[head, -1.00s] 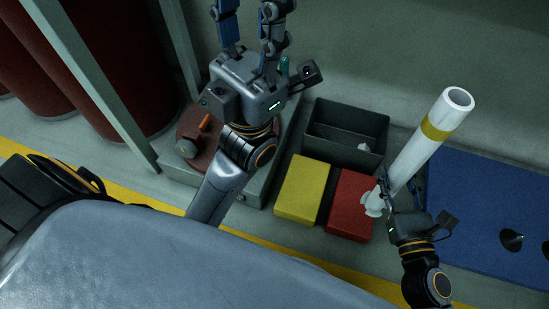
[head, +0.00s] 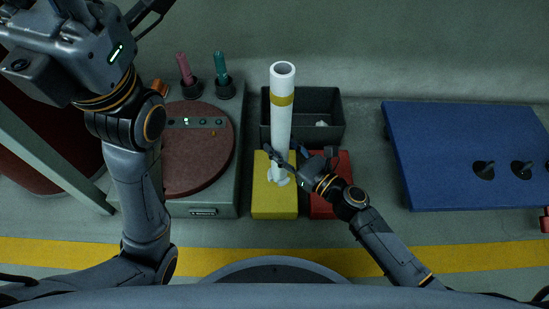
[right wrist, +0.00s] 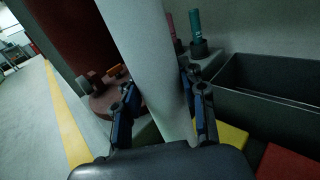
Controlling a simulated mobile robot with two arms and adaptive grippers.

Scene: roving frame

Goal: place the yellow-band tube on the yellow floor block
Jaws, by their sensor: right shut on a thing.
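The white tube with a yellow band (head: 282,125) stands nearly upright in the head view, its flared foot over the yellow floor block (head: 262,204). I cannot tell whether the foot touches the block. My right gripper (head: 279,160) is shut on the tube's lower part. In the right wrist view the tube (right wrist: 150,60) runs between both fingers, and part of the yellow block (right wrist: 233,138) shows below right. My left gripper (head: 150,15) is at the upper left, partly cut off by the frame edge, and its jaw state is unclear.
A red block (head: 322,209) sits right of the yellow one, partly under my right gripper. A dark open bin (head: 332,104) stands behind them. A grey unit with a round red-brown turntable (head: 195,165) is close on the left. A blue panel (head: 440,150) lies right, with bare floor between.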

